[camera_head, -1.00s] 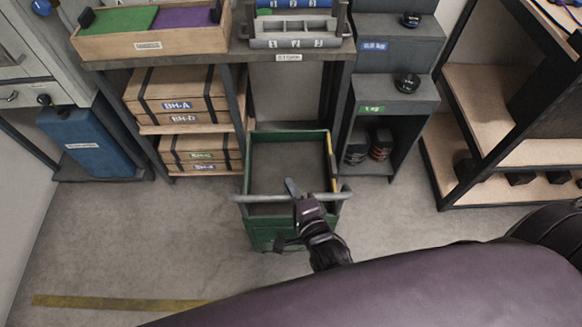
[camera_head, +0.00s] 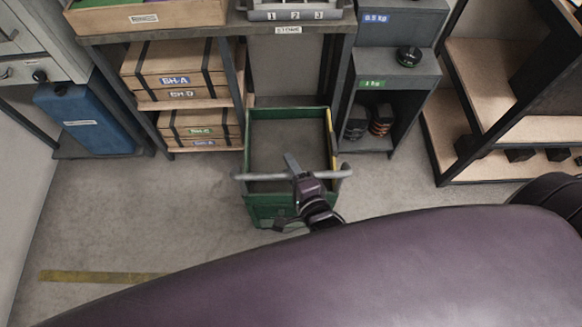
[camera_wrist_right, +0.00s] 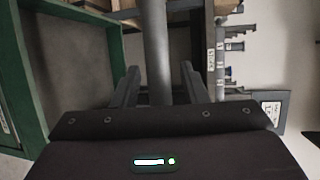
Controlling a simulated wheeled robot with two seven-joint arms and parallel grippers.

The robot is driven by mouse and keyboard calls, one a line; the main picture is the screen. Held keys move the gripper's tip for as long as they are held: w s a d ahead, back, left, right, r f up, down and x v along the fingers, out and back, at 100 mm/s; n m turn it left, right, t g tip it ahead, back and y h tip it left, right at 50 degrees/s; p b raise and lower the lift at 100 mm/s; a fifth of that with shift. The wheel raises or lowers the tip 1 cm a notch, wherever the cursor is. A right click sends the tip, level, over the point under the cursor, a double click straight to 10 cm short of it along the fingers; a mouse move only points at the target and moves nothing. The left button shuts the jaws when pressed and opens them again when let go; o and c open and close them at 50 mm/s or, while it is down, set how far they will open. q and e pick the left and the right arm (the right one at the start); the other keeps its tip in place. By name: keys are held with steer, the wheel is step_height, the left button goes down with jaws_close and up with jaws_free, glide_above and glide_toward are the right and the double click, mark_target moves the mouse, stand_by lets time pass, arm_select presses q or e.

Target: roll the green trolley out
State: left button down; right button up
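The green trolley (camera_head: 262,208) stands on the floor under the middle of the bench, its open top facing up and its tray empty. Its grey handle bar (camera_head: 262,177) runs across the near side. My right gripper (camera_head: 293,165) is at this bar, near its middle. In the right wrist view the bar (camera_wrist_right: 157,45) passes between the two fingers of the gripper (camera_wrist_right: 161,85), with a narrow gap showing on each side. The trolley's green side (camera_wrist_right: 38,85) shows at the left there. My left gripper is not in view.
Strapped wooden boxes (camera_head: 190,62) sit on shelves left of the trolley. A grey weight cabinet (camera_head: 400,90) stands close on its right, and a blue case (camera_head: 82,118) at far left. The floor (camera_head: 150,215) near the trolley is clear, with a yellow line (camera_head: 105,277).

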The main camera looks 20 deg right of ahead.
steer(key=a+v, duration=0.1)
steer(key=v, duration=0.6)
steer(key=shift+s+d, duration=0.4)
steer(key=shift+d, duration=0.1)
